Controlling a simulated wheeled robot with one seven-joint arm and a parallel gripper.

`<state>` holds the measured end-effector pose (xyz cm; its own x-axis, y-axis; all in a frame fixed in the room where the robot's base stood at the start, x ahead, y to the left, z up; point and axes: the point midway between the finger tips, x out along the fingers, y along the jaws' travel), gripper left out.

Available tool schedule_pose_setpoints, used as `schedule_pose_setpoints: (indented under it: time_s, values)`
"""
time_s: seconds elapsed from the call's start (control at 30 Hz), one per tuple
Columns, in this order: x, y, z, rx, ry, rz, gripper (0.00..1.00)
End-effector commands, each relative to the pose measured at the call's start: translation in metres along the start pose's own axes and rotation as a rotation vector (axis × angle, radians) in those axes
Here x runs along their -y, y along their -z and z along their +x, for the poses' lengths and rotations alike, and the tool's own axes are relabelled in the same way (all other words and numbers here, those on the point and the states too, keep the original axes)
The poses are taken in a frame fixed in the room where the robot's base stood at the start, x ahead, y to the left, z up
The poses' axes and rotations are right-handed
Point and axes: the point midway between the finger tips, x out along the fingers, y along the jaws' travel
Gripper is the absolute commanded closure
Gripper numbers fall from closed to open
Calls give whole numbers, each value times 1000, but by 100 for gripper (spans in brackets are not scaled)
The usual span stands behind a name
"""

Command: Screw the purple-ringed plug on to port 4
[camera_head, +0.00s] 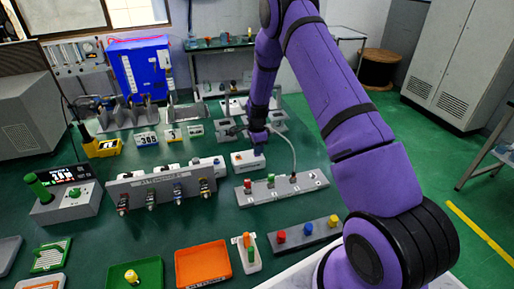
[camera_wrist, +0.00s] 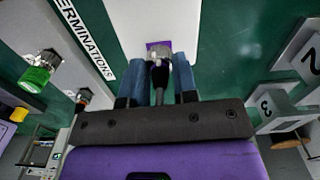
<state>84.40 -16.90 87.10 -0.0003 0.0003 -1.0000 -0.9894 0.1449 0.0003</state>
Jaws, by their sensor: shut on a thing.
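My gripper (camera_head: 257,146) is low over a small white box (camera_head: 240,160) at the middle of the bench. In the wrist view, its two blue fingers (camera_wrist: 159,82) are closed on a dark plug (camera_wrist: 160,74) with a metal front end. The metal end meets the white box face at a purple square patch (camera_wrist: 153,45); I cannot tell whether it is fully seated. The plug's ring is not clearly seen. A pale cable (camera_head: 293,150) arcs from near my gripper to a grey port block (camera_head: 262,192) with red and green caps. Port 4's number is not readable.
Numbered plates (camera_wrist: 270,103) are at right there. Orange (camera_head: 203,264) and green trays and a coloured-knob block lie in front.

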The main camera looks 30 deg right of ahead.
Motion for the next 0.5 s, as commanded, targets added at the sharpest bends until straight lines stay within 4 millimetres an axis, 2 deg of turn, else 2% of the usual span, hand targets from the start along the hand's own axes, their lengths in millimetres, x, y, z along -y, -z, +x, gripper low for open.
schedule_pose_setpoints:
  time_s: [0.5]
  values:
    - [1,0,0,-1,2,-492,97]
